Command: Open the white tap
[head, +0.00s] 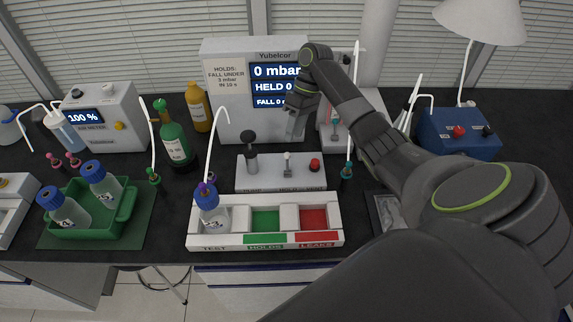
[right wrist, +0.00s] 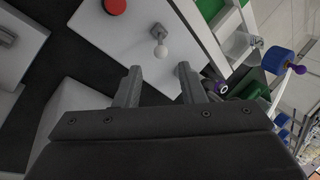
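My right gripper (head: 293,133) is above and behind the block. The right wrist view shows its two fingers (right wrist: 160,85) apart, with nothing between them. The tap appears apart from the fingers. My left gripper is not in view.
A red knob (head: 315,165) and a black-topped post (head: 250,150) flank the tap. Behind is a display box (head: 225,105) reading 0 mbar. In front, a white tray (head: 265,243) holds a blue-capped bottle (head: 211,218). A green crate (head: 127,203) with bottles stands left.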

